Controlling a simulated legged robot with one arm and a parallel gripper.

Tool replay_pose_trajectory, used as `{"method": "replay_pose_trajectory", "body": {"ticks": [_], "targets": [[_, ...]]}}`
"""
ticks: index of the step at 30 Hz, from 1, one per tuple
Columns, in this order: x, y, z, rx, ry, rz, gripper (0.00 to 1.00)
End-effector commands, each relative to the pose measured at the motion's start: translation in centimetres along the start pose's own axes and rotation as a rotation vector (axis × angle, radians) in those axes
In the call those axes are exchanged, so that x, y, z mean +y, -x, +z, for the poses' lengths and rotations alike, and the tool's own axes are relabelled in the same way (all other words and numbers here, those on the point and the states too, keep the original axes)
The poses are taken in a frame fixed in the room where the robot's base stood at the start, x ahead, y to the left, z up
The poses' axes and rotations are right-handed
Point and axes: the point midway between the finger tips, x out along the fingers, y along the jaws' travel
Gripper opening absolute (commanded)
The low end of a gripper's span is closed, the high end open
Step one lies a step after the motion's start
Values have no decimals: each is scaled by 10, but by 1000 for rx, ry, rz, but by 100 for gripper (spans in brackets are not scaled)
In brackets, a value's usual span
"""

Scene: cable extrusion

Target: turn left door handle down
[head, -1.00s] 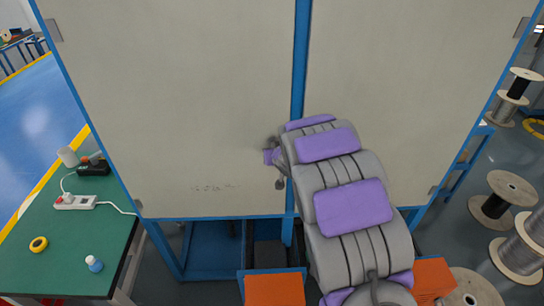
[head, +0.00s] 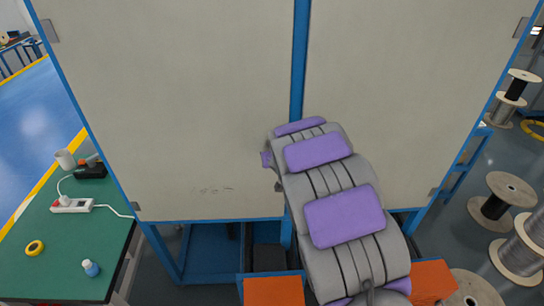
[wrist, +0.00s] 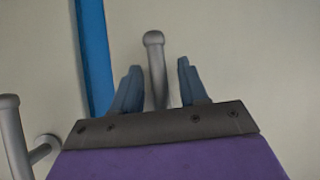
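The tall cabinet has a left door (head: 180,110) and a right door (head: 410,100), both pale, with a blue strip between them. My gripper (head: 266,158) is at the left door, close to the strip, mostly hidden by my arm in the head view. In the wrist view my gripper (wrist: 157,85) is open, with one finger on each side of a grey bar handle (wrist: 154,60). Gaps show between the handle and both fingers. A second grey handle (wrist: 12,130) lies across the blue strip. Only a small grey handle end (head: 277,187) shows in the head view.
A green table (head: 60,245) with a power strip (head: 72,206), yellow tape (head: 35,248) and a small bottle (head: 91,268) stands at left. Cable spools (head: 495,200) stand at right. An orange box (head: 273,290) is below the cabinet.

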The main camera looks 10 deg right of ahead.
Motion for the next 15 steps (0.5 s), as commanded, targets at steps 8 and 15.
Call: {"method": "replay_pose_trajectory", "body": {"ticks": [8,15], "targets": [[0,3,-2,3,-1,0,43],[0,27,-2,4,-1,1,43]]}}
